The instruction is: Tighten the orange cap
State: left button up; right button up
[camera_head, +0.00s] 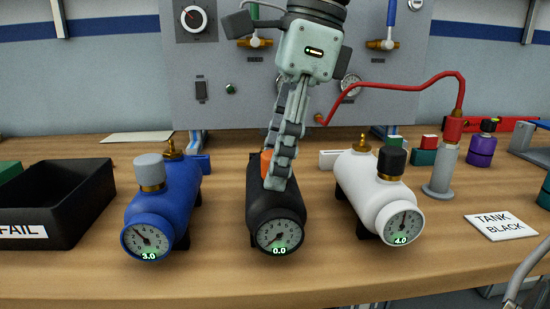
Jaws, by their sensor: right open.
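The orange cap (266,162) sits on top of the black tank (262,207), in the middle of the table. Its right side is hidden behind my gripper fingers. The black tank's dial (281,236) reads 0.0. My right gripper (280,168) points down from above with its fingers at the cap. It is open, though its fingers overlap in this view. I cannot tell whether a finger touches the cap. My left gripper is not in view.
A blue tank (151,212) with a grey cap stands left, reading 3.0. A white tank (360,185) with a black cap stands right, reading 4.0. A black FAIL bin (80,207) is far left. A red hose (400,88) runs to a grey stand (444,171).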

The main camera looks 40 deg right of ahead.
jog(key=shift+r+n+p, duration=0.2)
jog(key=shift+n+p, duration=0.5)
jog(key=shift+p, duration=0.1)
jog(key=shift+f+n+g+p, duration=0.1)
jog(key=shift+n+g+p, duration=0.3)
jog(key=shift+n+p, duration=0.45)
jog(key=shift+f+n, duration=0.1)
jog(key=shift+n, duration=0.35)
jog(key=n+g, duration=0.1)
jog(key=n, duration=0.3)
